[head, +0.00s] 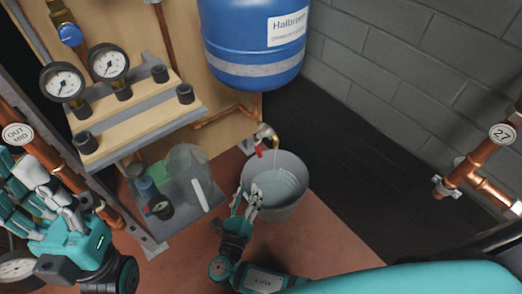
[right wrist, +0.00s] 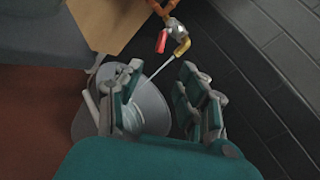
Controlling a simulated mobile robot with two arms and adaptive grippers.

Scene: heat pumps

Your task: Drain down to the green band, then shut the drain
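The drain valve (head: 262,140), with a red lever (head: 259,151), sits on copper pipe below the blue tank (head: 253,40). A thin pale stream runs from its yellowish spout (right wrist: 182,47) into the grey bucket (head: 296,200), which holds liquid. Two white-faced dial gauges (head: 62,82) (head: 109,63) are at upper left; a green band cannot be made out on them. My right gripper (head: 250,205) is at the bucket's near left side, below the valve and apart from it. In the right wrist view its fingers (right wrist: 168,108) are apart and empty. My left gripper (head: 38,195) is at far left by copper pipes; its opening is unclear.
A clear jug (head: 188,170) and small containers (head: 153,196) stand on a low grey shelf left of the bucket. A wooden ledge with black knobs (head: 138,112) juts out above. Copper pipes (head: 477,158) run along the grey block wall at right. The floor around the bucket's right is clear.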

